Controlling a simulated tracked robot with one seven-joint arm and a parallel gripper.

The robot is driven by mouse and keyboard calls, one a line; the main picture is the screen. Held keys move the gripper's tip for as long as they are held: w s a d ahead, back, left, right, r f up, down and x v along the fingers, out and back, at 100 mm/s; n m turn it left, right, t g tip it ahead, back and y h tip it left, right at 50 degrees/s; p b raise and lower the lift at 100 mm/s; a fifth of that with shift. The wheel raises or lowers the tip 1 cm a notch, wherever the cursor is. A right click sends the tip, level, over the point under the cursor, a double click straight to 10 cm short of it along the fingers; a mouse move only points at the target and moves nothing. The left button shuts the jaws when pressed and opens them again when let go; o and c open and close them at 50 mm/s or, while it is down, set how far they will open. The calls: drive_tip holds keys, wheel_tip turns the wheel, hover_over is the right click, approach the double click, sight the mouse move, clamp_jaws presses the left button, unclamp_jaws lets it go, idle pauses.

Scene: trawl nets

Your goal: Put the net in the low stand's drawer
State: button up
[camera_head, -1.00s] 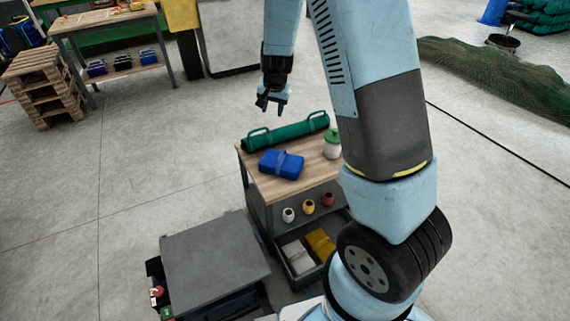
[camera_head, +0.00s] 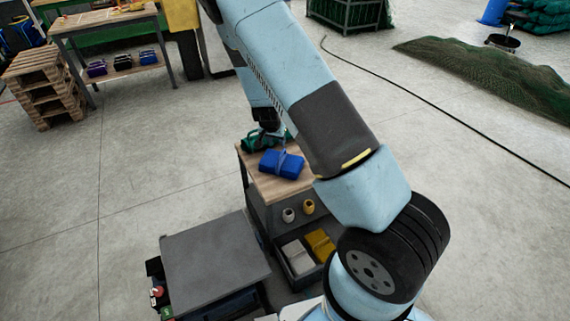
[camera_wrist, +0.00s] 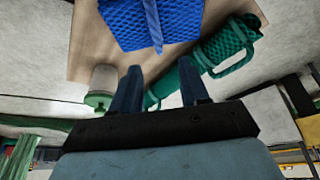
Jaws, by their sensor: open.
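A blue folded net (camera_head: 280,165) with a strap lies on the wooden top of the low stand (camera_head: 268,188). In the wrist view the blue net (camera_wrist: 152,20) lies beyond my fingertips, apart from them. My gripper (camera_wrist: 160,78) is open and empty above the stand; in the head view my gripper (camera_head: 280,149) is just behind the blue net and partly covered by my arm. The stand's low drawer (camera_head: 308,279) is pulled out. A white bundle (camera_head: 298,257) and a yellow bundle (camera_head: 319,243) lie in it.
A green rolled net (camera_wrist: 228,45) with handles lies along the stand's back edge. A jar with a green lid (camera_wrist: 100,88) stands on the top. A grey block (camera_head: 213,262), apparently mine, is left of the drawer.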

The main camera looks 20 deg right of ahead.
sight(281, 154)
drive_tip(key=x, duration=0.7)
drive_tip(key=shift+f, duration=0.2)
drive_tip(key=shift+x, duration=2.6)
drive_tip(key=shift+s+d, duration=0.1)
drive_tip(key=shift+s, duration=0.05)
clamp_jaws()
